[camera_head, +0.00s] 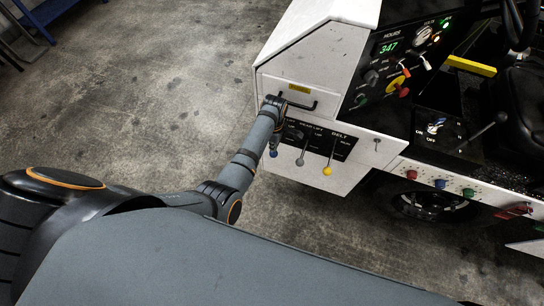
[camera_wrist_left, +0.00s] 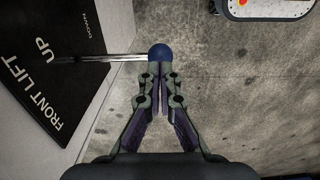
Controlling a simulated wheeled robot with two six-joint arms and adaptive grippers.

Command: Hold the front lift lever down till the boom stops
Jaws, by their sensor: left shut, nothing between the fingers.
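The front lift lever is a thin metal rod with a blue knob (camera_wrist_left: 160,52), standing out from the black FRONT LIFT panel (camera_wrist_left: 62,62) in the left wrist view. My left gripper (camera_wrist_left: 160,68) is shut and empty, its fingertips right at the knob; whether they press on it I cannot tell. In the head view the blue knob (camera_head: 273,154) shows just below my left gripper (camera_head: 275,142), which hides most of this lever. The boom cannot be made out. My right gripper is not in view.
The rear lift lever with a grey knob (camera_head: 300,162) and the belt lever with a yellow knob (camera_head: 327,170) stand close to the right. A black handle (camera_head: 299,104) is above. The dashboard (camera_head: 400,60) is further right. Open concrete floor lies left.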

